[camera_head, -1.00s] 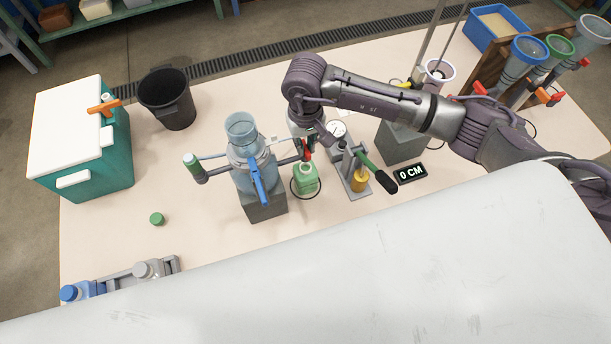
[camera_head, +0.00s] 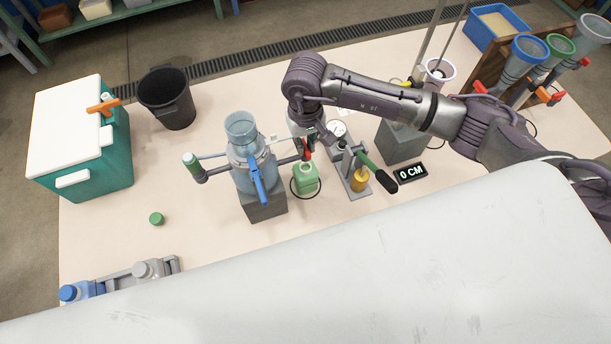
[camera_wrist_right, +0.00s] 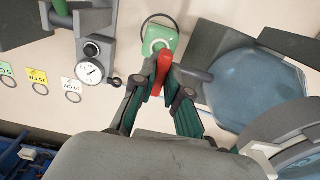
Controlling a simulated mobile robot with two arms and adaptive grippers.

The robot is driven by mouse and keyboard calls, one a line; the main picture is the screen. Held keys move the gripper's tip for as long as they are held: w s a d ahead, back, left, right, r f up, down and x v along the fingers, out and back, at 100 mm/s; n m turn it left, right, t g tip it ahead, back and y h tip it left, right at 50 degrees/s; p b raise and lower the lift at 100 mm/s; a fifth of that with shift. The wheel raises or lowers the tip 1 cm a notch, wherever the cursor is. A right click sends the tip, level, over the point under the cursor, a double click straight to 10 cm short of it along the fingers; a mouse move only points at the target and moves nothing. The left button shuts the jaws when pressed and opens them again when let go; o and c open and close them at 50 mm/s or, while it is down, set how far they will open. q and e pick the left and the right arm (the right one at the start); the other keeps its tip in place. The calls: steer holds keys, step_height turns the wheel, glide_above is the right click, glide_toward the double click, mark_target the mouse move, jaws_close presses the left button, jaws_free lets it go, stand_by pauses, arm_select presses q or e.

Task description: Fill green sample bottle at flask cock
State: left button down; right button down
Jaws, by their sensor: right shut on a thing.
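The green sample bottle (camera_head: 306,181) stands upright on the table under the end of the flask's side pipe. It also shows in the right wrist view (camera_wrist_right: 162,38). The clear blue flask (camera_head: 249,165) sits on a grey block beside it. A red cock lever (camera_wrist_right: 160,72) is at the pipe end above the bottle. My right gripper (camera_wrist_right: 161,88) is shut on this red lever, its fingers on both sides of it. Whether liquid flows or fills the bottle cannot be seen. A green cap (camera_head: 156,218) lies on the table at the left. My left gripper is not in view.
A hand pump with gauge (camera_head: 355,165) stands right of the bottle, near a "0 CM" display (camera_head: 411,173). A black bin (camera_head: 168,98) and teal cooler (camera_head: 82,140) stand at the left. A bottle rack (camera_head: 125,279) is at the front left. Left middle table is mostly clear.

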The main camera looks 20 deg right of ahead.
steer(key=shift+f+n+b, duration=0.15)
steer(key=shift+n+b, duration=0.75)
steer(key=shift+b, duration=0.4)
steer(key=shift+n+b, duration=0.3)
steer(key=shift+b, duration=0.1)
steer(key=shift+n+b, duration=0.5)
steer(key=shift+b, duration=0.25)
stand_by(5.5)
